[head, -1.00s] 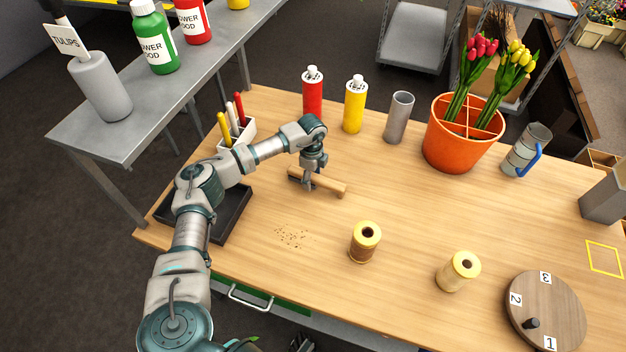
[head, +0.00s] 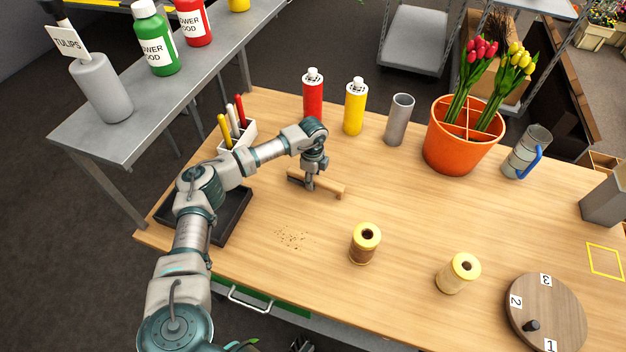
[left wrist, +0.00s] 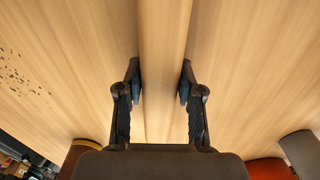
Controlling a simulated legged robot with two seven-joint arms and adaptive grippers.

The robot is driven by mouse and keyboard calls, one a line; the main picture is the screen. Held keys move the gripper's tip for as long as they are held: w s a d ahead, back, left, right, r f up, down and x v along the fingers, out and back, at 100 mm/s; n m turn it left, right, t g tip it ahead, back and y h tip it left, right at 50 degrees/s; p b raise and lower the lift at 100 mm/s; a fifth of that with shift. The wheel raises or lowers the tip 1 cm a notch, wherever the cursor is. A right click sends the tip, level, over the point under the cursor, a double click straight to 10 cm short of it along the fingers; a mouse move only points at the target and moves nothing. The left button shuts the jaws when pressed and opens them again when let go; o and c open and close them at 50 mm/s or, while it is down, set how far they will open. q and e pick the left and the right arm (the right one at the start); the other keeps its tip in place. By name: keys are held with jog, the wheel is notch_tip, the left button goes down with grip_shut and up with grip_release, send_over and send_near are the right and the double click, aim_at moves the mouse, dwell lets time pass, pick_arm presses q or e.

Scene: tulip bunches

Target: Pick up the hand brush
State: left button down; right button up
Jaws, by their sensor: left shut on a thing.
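The hand brush (head: 330,187) is a light wooden bar on the table, left of the middle in the head view. My left gripper (head: 309,187) points down over it and is shut on its wooden body. In the left wrist view, the wooden brush (left wrist: 164,70) runs between the two dark fingers (left wrist: 162,88), one on each side. The brush's bristles are not clearly visible. It seems to be at or near the table top; I cannot tell if there is a gap. My right gripper is not in view.
Brown crumbs (head: 291,238) lie on the table, with a dark tray (head: 232,222) to the left. Two spools (head: 365,243) stand in front. A red bottle (head: 312,97), a yellow bottle (head: 355,106), a grey cylinder (head: 398,120) and an orange pot (head: 455,150) stand behind.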

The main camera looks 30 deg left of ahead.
pick_arm(q)
jog(key=shift+r, duration=0.55)
notch_tip(320, 180, up, 2)
jog(key=shift+a+r+p, duration=0.15)
jog(key=shift+r+p, duration=0.05)
jog(key=shift+p, duration=0.15)
jog(key=s+a, duration=0.1)
jog(key=a, duration=0.3)
jog(key=s+a, duration=0.1)
jog(key=a, duration=0.4)
jog(key=s+a+r, duration=0.1)
jog(key=a, duration=0.4)
jog(key=shift+s+a, duration=0.35)
jog(key=shift+a, duration=0.25)
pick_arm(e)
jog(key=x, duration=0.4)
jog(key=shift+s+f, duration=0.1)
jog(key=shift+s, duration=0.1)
pick_arm(q)
jog(key=shift+r, duration=0.1)
